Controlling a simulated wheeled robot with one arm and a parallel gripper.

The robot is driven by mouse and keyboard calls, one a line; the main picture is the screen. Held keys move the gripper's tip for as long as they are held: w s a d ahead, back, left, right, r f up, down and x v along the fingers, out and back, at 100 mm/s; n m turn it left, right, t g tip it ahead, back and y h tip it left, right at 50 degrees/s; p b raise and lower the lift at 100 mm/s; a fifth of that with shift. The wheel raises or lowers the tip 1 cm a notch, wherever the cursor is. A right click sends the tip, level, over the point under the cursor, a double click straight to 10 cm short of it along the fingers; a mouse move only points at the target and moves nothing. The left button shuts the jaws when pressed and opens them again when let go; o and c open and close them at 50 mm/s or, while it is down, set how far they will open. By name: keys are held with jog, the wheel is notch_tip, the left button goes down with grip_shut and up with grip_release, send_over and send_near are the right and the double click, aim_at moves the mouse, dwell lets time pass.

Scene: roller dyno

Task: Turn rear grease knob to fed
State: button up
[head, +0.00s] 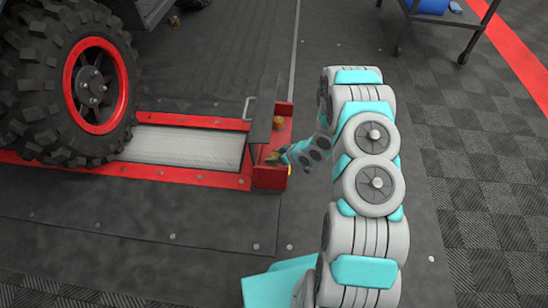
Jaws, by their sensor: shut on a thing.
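The red end housing (272,178) of the roller dyno stands at the right end of the roller bed. My arm reaches over from the right, and my gripper (273,158) is shut on a second yellow grease knob (273,153) at the near part of the housing. The gripper hides most of that knob, so its pointer and setting cannot be read. No marking for fed can be made out.
A dark upright plate (262,112) with a grey handle rises beside the knobs. A large tyre with a red rim (98,86) rests at the left on the roller (190,146). A wheeled cart (440,18) stands at the back right. The floor at right is clear.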

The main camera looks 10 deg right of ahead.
jog(key=m, duration=0.1)
jog(key=m+h+b, duration=0.1)
jog(key=t+b, duration=0.1)
jog(key=shift+s+a+f+m+h, duration=0.15)
jog(key=shift+a+f+m+h, duration=0.15)
jog(key=shift+m+h, duration=0.1)
jog(key=m+h, duration=0.1)
jog(key=m+h+b, duration=0.1)
jog(key=m+t+b, duration=0.1)
jog(key=shift+r+m+h, duration=0.25)
jog(key=shift+m+h, duration=0.05)
jog(key=shift+h, duration=0.1)
jog(key=m+h+p, duration=0.2)
jog(key=m+h, duration=0.1)
jog(key=m, duration=0.1)
jog(key=shift+r, duration=0.15)
jog(key=shift+d+m+g+h+p, duration=0.1)
jog(key=shift+m+g+h+p, duration=0.3)
jog(key=shift+m+h+p, duration=0.65)
jog(key=shift+w+d+m, duration=0.1)
jog(key=shift+w+m, duration=0.15)
jog(key=shift+m, duration=0.1)
jog(key=o, duration=1.4)
jog(key=shift+c, duration=0.2)
jog(key=shift+s, duration=0.1)
jog(key=v, duration=0.7)
jog(key=shift+s+r, duration=0.15)
jog(key=shift+r, duration=0.15)
